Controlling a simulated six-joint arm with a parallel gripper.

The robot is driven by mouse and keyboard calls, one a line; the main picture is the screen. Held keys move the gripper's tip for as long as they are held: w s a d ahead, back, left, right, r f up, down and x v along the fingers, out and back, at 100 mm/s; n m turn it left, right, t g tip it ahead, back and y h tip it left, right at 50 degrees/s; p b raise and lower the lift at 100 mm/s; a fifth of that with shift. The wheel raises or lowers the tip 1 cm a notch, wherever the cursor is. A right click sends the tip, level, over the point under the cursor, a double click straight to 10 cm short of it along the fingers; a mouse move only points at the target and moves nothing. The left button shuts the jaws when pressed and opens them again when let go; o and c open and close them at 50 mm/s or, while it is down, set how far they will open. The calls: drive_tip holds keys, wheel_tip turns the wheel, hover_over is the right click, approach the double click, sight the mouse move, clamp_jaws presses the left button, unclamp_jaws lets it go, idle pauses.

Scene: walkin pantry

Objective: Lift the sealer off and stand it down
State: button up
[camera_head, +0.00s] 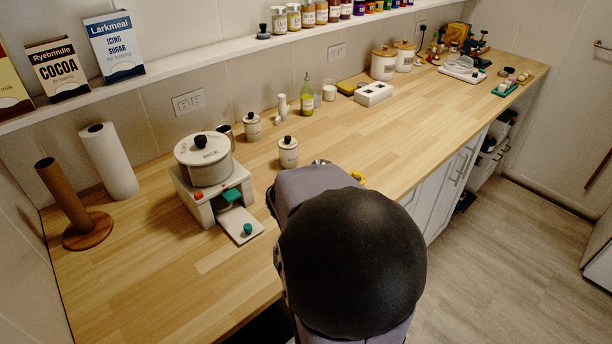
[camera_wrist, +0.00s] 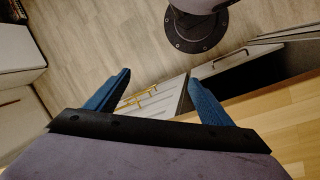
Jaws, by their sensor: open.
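I cannot tell for sure which thing is the sealer. A white device with a teal block and a low plate (camera_head: 240,224) stands on the counter at the left, with a lidded pot marked RICE (camera_head: 205,160) on top of it. Another white device (camera_head: 464,69) lies at the far right end of the counter, too small to make out. My gripper (camera_wrist: 158,80) shows in the wrist view with its two blue fingers apart and nothing between them, above the counter's front edge and the floor. In the head view my own arm hides it.
A bare wooden stand (camera_head: 68,205) and a paper roll (camera_head: 108,161) stand at the left. Small lidded jars (camera_head: 288,152), a green bottle (camera_head: 307,97) and white canisters (camera_head: 383,64) line the back. The front left counter (camera_head: 180,285) and the stretch right of centre are clear.

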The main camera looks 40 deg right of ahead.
drive_tip(key=w+d+r+t+p, duration=0.2)
drive_tip(key=w+r+p, duration=0.1)
drive_tip(key=w+r, duration=0.2)
drive_tip(key=w+d+r+m+t+h+p, duration=0.1)
drive_tip(key=w+d+r+t+p, duration=0.1)
drive_tip(key=w+r, duration=0.3)
drive_tip(key=w+d+r+m+t+p, duration=0.1)
drive_tip(key=w+d+r+t+p, duration=0.1)
drive_tip(key=w+d+r+p, duration=0.1)
drive_tip(key=shift+w+d+r+h+p, duration=0.25)
drive_tip(key=shift+w+r+h+p, duration=0.25)
drive_tip(key=shift+w+r, duration=0.55)
drive_tip(key=shift+p+x, duration=0.35)
drive_tip(key=shift+x, duration=0.95)
drive_tip(key=shift+a+f, duration=0.1)
drive_tip(key=shift+p+x, duration=0.7)
drive_tip(key=shift+x, duration=1.75)
drive_tip(key=shift+s+a, duration=0.1)
drive_tip(key=shift+s, duration=0.05)
drive_tip(key=shift+c, duration=0.4)
drive_tip(key=c, duration=1.3)
